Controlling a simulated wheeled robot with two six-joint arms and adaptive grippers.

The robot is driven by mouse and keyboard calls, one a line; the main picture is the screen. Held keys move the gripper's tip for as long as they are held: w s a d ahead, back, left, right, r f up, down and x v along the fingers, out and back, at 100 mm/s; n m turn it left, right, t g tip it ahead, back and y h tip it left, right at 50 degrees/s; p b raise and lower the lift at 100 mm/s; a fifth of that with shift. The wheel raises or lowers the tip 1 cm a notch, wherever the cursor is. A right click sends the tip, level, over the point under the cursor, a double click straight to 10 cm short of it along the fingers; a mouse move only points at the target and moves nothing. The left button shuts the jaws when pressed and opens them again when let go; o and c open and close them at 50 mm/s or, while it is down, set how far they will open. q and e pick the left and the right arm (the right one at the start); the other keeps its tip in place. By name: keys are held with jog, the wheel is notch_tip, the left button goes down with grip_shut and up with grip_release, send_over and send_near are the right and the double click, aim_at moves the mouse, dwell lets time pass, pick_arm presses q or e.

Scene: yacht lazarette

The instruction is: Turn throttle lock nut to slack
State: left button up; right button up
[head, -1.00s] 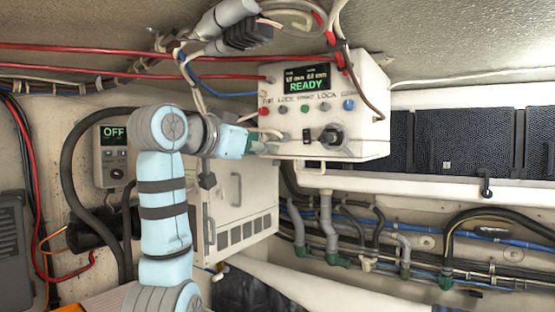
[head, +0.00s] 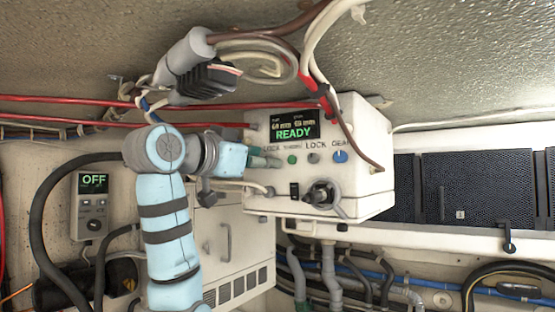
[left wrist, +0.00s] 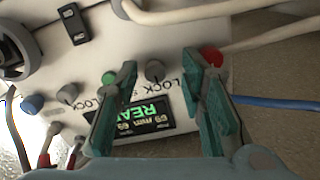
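The white control box (head: 367,208) carries a READY display (head: 293,128) and a row of small coloured and grey knobs. In the left wrist view, a grey knob (left wrist: 155,70) beside a LOCK label sits between the fingers of my left gripper (left wrist: 160,62), which is open. The red knob (left wrist: 212,57) is by the right fingertip and the green knob (left wrist: 109,78) by the left one. Contact cannot be told. In the head view my left gripper (head: 264,160) covers the row's left end. A second grey LOCK knob (head: 313,158) is right of green. My right gripper is not in view.
A blue knob (head: 340,156) ends the row. A black rotary handle (head: 321,194) and a black switch (head: 294,190) sit below it. Cables and a grey connector (head: 185,56) hang above the box. A small OFF unit (head: 91,205) is on the left wall.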

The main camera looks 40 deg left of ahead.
pick_arm(q)
jog(key=shift+s, duration=0.2)
jog(key=shift+s+d, duration=0.1)
jog(key=shift+c, duration=0.9)
jog(key=c, duration=0.3)
jog(key=shift+w+d, duration=0.15)
jog(key=shift+w, duration=0.05)
grip_shut()
pick_arm(e)
jog(key=shift+s+a, duration=0.1)
jog(key=shift+s, duration=0.4)
